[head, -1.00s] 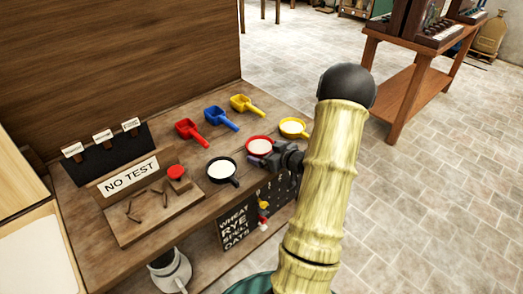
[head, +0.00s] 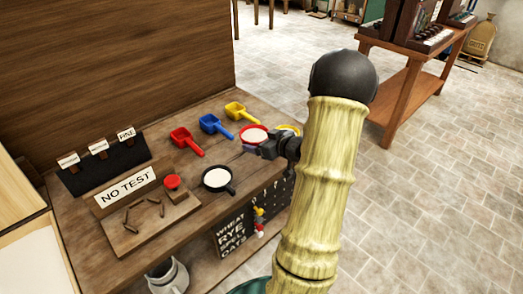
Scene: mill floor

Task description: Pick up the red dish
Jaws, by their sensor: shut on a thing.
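The red dish (head: 253,134), round with pale contents that look like flour, is near the right end of the wooden bench. My gripper (head: 268,148) is shut on its near right edge and seems to hold it a little above the bench top. My fingers are small and partly hidden by my wrist and the dish. A black dish (head: 217,178) with pale contents and a handle stands on the bench to the left and nearer. A yellow dish (head: 289,128) is behind my gripper, mostly hidden by my arm.
Red (head: 186,140), blue (head: 214,125) and yellow (head: 240,112) scoops lie behind the dishes. A "NO TEST" sign (head: 130,187), a red button (head: 172,182) and small sticks are on the left. A grain-name board (head: 233,238) hangs at the bench front. Tiled floor is open to the right.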

